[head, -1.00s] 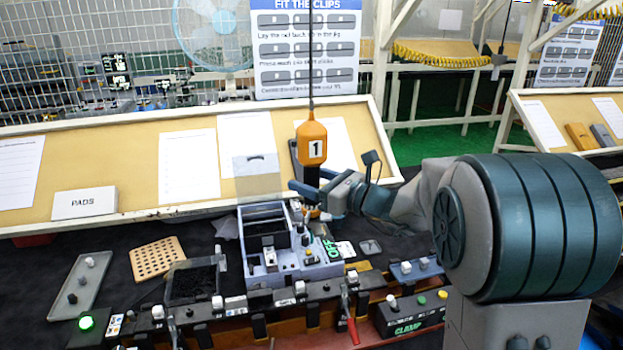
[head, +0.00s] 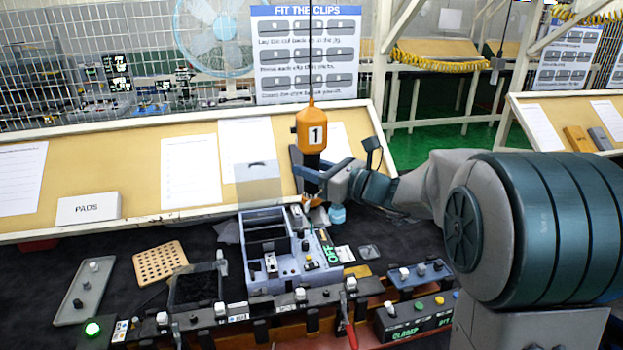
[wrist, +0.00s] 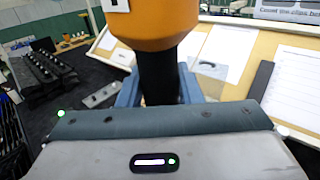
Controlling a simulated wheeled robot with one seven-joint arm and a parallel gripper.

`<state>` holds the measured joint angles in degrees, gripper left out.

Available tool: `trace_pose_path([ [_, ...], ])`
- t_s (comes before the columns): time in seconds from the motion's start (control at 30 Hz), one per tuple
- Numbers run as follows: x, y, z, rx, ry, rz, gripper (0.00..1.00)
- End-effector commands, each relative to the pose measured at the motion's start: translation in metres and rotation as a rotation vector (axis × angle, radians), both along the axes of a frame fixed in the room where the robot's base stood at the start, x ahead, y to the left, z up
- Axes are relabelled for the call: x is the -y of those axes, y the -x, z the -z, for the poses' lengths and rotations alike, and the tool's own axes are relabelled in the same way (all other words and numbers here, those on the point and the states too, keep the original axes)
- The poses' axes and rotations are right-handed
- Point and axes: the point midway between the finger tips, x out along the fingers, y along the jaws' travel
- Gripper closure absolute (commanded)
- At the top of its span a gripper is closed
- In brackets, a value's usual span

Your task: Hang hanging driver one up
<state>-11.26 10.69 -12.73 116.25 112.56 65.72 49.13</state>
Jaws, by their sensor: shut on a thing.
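Hanging driver one (head: 311,131) is an orange tool with a black lower body and a white label "1". It hangs upright from a thin dark cable above the back of the bench. My gripper (head: 315,176) is shut on its black lower part from the right. In the wrist view the driver's orange body (wrist: 150,25) rises above its black shaft (wrist: 158,78), which stands between my blue fingers (wrist: 158,90). The driver's tip is low, just above the area behind the grey fixture, partly hidden by my gripper.
A grey fixture box (head: 265,277) with a green "OFF" sign stands in front of the driver. A tan sloped board (head: 130,165) with paper sheets and a PADS card (head: 88,208) lies behind. A perforated tan block (head: 160,261) and a grey tray (head: 84,291) sit left.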

Motion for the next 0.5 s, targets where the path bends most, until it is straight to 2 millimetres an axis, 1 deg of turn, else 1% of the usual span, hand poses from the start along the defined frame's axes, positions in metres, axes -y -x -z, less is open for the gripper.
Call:
trace_pose_path([
  [0.03, 0.000, 0.000, -0.017, 0.004, -0.001, 0.000, 1.00],
  [0.13, 0.001, 0.000, -0.033, 0.004, 0.001, 0.001, 1.00],
  [0.2, 0.001, 0.000, -0.022, 0.000, 0.000, 0.001, 1.00],
  [0.23, 0.001, 0.000, -0.021, 0.000, 0.000, 0.001, 1.00],
  [0.3, 0.001, 0.000, -0.037, -0.001, -0.001, 0.001, 1.00],
  [0.5, 0.000, 0.000, -0.046, -0.001, 0.000, 0.000, 1.00],
])
